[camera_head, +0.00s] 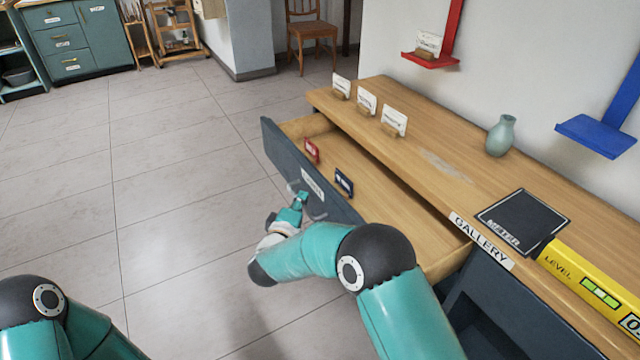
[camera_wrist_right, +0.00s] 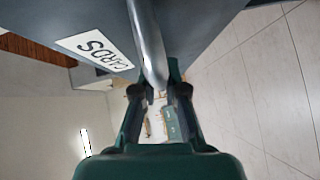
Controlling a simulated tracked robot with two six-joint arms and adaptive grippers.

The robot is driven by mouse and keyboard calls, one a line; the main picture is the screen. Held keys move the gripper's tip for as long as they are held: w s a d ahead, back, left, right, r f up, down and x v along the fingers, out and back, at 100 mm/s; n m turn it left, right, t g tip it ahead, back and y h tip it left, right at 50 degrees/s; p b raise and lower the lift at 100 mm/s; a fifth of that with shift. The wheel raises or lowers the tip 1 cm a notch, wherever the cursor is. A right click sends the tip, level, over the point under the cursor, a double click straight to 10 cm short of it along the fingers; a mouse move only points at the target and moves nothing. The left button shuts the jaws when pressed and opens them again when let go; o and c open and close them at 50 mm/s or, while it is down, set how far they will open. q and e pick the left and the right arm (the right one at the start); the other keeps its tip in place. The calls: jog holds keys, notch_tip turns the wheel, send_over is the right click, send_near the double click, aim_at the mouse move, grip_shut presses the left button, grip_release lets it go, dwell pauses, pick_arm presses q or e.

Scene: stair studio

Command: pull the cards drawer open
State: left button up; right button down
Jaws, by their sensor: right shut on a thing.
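The cards drawer (camera_head: 281,156) stands well out from the wooden-topped cabinet, with its dark blue-grey front facing left. A red card stand (camera_head: 311,150) and a dark blue card stand (camera_head: 344,182) stand inside it. My right gripper (camera_head: 303,199) is at the drawer front, just below its white label (camera_head: 313,184). In the right wrist view, the label (camera_wrist_right: 94,50) reads CARDS, and the gripper (camera_wrist_right: 153,92) is shut on the metal bar handle (camera_wrist_right: 149,50). My left gripper is out of view; only part of that arm shows at lower left.
The cabinet top (camera_head: 455,145) carries several white cards in wooden holders, a green vase (camera_head: 500,135), a black slate (camera_head: 522,220) and a yellow level (camera_head: 590,283). Red (camera_head: 431,60) and blue (camera_head: 597,136) wall shelves are above. The tiled floor (camera_head: 160,190) left of the drawer is clear.

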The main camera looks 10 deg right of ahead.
jog(key=shift+s+a+f+p, duration=0.15)
jog(key=shift+s+a, duration=0.1)
jog(key=shift+a, duration=0.35)
jog(key=shift+s+a+f+p, duration=0.1)
jog(key=shift+s+a+p, duration=0.15)
jog(key=shift+a, duration=0.3)
jog(key=shift+s+a+f+p, duration=0.1)
jog(key=shift+s+a, duration=0.15)
jog(key=shift+a, duration=0.35)
jog(key=c, duration=1.2)
grip_release()
jog(key=shift+r, duration=0.15)
jog(key=v, duration=0.7)
jog(key=shift+s+a, duration=0.1)
jog(key=shift+s, duration=0.05)
